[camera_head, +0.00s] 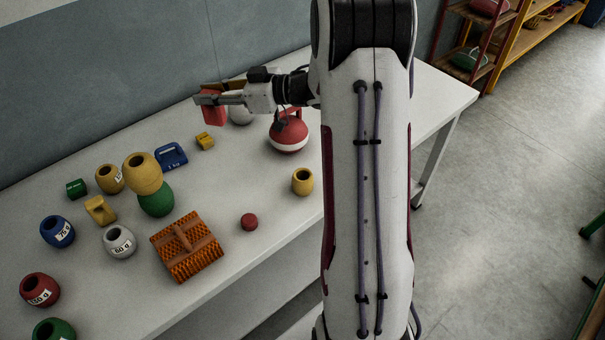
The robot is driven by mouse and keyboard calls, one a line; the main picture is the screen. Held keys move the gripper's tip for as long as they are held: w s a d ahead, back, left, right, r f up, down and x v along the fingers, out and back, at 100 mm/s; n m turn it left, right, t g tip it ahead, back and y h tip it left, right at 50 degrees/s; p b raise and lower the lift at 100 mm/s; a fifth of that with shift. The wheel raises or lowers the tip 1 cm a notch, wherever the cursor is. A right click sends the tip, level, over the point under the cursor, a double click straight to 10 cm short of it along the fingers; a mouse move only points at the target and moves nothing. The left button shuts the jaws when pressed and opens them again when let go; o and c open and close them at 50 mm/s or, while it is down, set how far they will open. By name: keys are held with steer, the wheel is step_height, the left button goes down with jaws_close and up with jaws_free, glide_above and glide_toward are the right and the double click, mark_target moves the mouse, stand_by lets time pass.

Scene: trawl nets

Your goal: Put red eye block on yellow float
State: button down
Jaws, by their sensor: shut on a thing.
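My gripper (214,97) reaches left over the back of the table and is shut on a red block (211,111). The fingers hide part of the block, and I cannot see its eye. A yellow float (142,170) rests on a green float (156,203) left of the middle, in front and to the left of my gripper. A smaller yellow float (302,184) stands alone at the right, near the front edge.
Blue (171,158), yellow (100,212) and green (76,189) blocks lie around the floats. A red and white round float (288,135) stands near my arm. A wall runs behind the table.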

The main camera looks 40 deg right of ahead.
steer(key=s+d+m+t+h, duration=0.2)
steer(key=s+d+m+h, duration=0.15)
steer(key=s+d, duration=1.15)
steer(key=shift+n, duration=0.25)
steer(key=shift+s+a+f, duration=0.3)
steer(key=shift+s+f, duration=0.05)
steer(key=shift+f, duration=0.3)
steer(key=shift+s+a+f, duration=0.3)
steer(key=shift+s+f, duration=0.1)
steer(key=shift+f, duration=0.3)
steer(key=shift+s+a+f, duration=0.3)
steer(key=shift+s+f, duration=0.05)
steer(key=shift+f, duration=0.3)
steer(key=shift+f, duration=2.9)
steer(key=shift+f, duration=0.1)
steer(key=shift+f, duration=2)
steer(key=c, duration=1.8)
jaws_free()
steer(key=shift+f, duration=0.1)
